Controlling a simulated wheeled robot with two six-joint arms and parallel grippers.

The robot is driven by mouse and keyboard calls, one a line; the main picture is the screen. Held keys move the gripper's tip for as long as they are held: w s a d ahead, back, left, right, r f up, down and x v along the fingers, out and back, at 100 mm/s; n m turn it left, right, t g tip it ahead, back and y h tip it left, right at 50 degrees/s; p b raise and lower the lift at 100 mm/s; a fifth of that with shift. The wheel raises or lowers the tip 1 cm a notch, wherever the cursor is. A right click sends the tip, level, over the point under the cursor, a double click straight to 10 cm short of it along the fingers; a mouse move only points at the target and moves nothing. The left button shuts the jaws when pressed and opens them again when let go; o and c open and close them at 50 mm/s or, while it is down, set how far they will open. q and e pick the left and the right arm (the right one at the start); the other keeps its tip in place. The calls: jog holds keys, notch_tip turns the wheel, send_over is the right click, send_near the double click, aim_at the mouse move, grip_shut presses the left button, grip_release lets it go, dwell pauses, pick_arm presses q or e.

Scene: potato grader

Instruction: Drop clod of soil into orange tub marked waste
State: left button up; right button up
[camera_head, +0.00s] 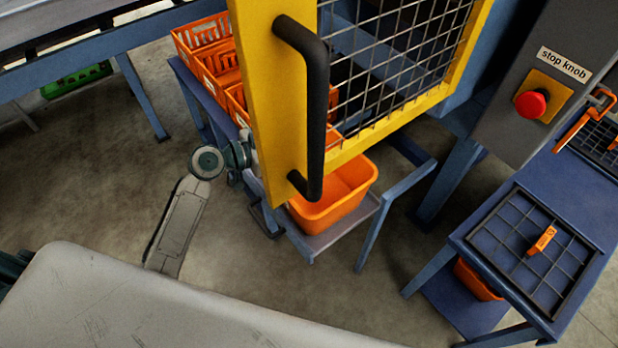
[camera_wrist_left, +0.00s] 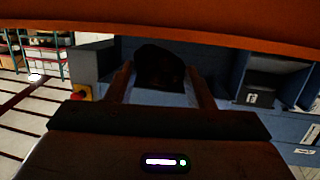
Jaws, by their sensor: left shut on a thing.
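My left gripper (camera_wrist_left: 159,76) is shut on a dark, rough lump, the clod of soil (camera_wrist_left: 158,68), held between its two fingers in the left wrist view. In the head view my left arm reaches in from the left, and its gripper and the clod are hidden behind the yellow guard door. An orange tub (camera_head: 340,198) stands on a low stand below that door, partly covered by it. No waste marking is legible on it. A broad orange surface (camera_wrist_left: 200,25) crosses the top of the left wrist view, close to the gripper; I cannot tell which container it is. My right gripper is not in view.
The yellow mesh guard door (camera_head: 262,100) with a black handle (camera_head: 318,100) stands in front of the left gripper. Orange crates (camera_head: 205,45) sit on a blue bench behind. At right are a red stop knob (camera_head: 531,104) and a blue table with a black grid (camera_head: 535,250).

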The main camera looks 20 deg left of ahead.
pick_arm(q)
jog(key=shift+f, duration=0.75)
jog(key=shift+f+b, duration=0.3)
jog(key=shift+b, duration=0.05)
jog(key=shift+f, duration=0.35)
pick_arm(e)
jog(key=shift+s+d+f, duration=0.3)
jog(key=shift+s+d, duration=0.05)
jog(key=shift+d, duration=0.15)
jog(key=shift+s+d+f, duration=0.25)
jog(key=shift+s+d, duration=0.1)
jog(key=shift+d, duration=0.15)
pick_arm(q)
jog(key=o, duration=1.1)
jog(key=shift+b+v, duration=1.75)
jog(key=shift+v, duration=3.65)
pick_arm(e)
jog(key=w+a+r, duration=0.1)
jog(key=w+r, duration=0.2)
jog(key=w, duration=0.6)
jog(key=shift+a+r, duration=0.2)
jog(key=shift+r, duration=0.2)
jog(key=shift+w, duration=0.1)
